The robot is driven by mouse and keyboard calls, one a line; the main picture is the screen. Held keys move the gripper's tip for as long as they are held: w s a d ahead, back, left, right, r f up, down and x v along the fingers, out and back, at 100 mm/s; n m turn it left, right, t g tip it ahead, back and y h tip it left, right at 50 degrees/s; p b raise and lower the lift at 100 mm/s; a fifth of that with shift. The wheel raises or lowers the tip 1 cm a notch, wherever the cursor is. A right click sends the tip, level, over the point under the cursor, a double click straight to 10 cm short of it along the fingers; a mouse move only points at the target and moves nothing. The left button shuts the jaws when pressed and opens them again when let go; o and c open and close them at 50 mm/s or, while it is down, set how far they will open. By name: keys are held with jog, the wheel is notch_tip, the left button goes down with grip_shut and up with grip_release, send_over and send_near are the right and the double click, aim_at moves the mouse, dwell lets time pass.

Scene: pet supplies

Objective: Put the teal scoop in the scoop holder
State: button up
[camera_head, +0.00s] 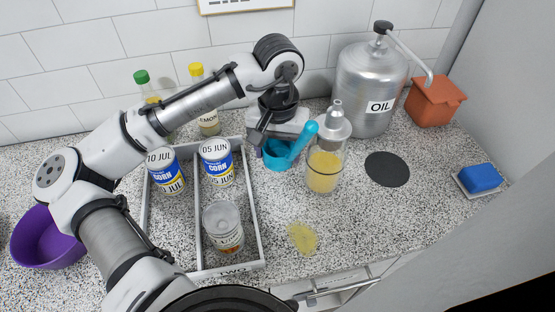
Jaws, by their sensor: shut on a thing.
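The teal scoop (277,157) is in the middle of the view, its round cup at the lower left and its handle slanting up to the right. My gripper (269,139) is at the scoop, above and just behind its cup, and is shut on it. The fingertips are partly hidden, and I cannot tell exactly where they grip or whether the scoop touches the counter.
A clear dispenser (324,170) with yellow contents stands close right of the scoop. A divided tray (255,228) with cans is at left. The oil canister (365,80), dark disc (387,168), blue sponge (478,178), purple bowl (45,240) and a yellow spill (302,238) are around.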

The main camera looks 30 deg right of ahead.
jog(key=shift+f, duration=2.35)
jog(key=shift+f, duration=0.1)
jog(key=o, duration=0.8)
